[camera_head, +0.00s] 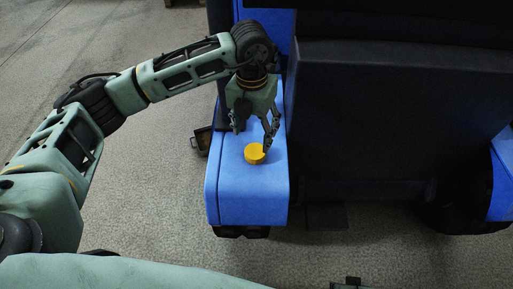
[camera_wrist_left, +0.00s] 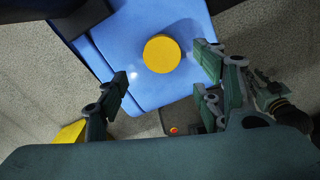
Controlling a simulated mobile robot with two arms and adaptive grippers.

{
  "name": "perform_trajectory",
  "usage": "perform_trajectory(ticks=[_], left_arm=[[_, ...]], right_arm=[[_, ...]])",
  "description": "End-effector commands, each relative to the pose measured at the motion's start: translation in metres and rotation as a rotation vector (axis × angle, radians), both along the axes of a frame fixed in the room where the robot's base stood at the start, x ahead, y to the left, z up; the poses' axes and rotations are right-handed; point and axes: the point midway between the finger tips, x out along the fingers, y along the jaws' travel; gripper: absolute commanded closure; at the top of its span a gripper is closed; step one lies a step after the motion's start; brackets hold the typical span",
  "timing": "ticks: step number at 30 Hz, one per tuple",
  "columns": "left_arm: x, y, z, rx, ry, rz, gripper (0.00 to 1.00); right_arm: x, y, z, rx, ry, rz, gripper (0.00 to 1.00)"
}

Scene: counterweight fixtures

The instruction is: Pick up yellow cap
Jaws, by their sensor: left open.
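The yellow cap (camera_head: 255,153) is a short round disc lying on the blue top of a long block (camera_head: 225,195). In the left wrist view the cap (camera_wrist_left: 161,54) shows whole on the blue surface (camera_wrist_left: 110,40). My left gripper (camera_head: 252,140) points down over the block, its fingers spread and empty. In the head view one fingertip overlaps the cap's upper right edge; I cannot tell whether it touches. In the left wrist view the left gripper (camera_wrist_left: 161,76) has its fingers to either side, below the cap. A small part that may be my right gripper shows at the head view's bottom edge.
A large black structure (camera_head: 370,110) stands right of the blue block. A small dark box (camera_head: 203,140) sits at the block's left side. Another blue block (camera_head: 503,175) is at the far right. Open speckled floor (camera_head: 140,190) lies to the left.

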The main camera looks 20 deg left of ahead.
Motion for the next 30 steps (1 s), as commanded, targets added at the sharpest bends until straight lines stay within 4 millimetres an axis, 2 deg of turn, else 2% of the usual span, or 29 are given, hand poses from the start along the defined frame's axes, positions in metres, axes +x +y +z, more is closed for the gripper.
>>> perform_trajectory(ticks=[10, 18, 25, 30], left_arm=[[0.001, 0.002, -0.035, 0.007, 0.002, 0.001, 0.39], [0.003, 0.000, -0.073, 0.005, 0.003, -0.001, 0.39], [0.003, 0.000, -0.074, 0.004, 0.001, -0.002, 0.39], [0.003, 0.000, -0.074, 0.004, 0.001, -0.002, 0.53]], right_arm=[[0.005, 0.000, 0.011, 0.001, -0.008, -0.001, 0.73], [0.009, 0.001, 0.024, 0.001, -0.016, -0.002, 0.73], [0.008, 0.001, 0.026, 0.002, -0.012, -0.003, 0.73], [0.008, 0.001, 0.025, 0.002, -0.011, -0.003, 0.73]])
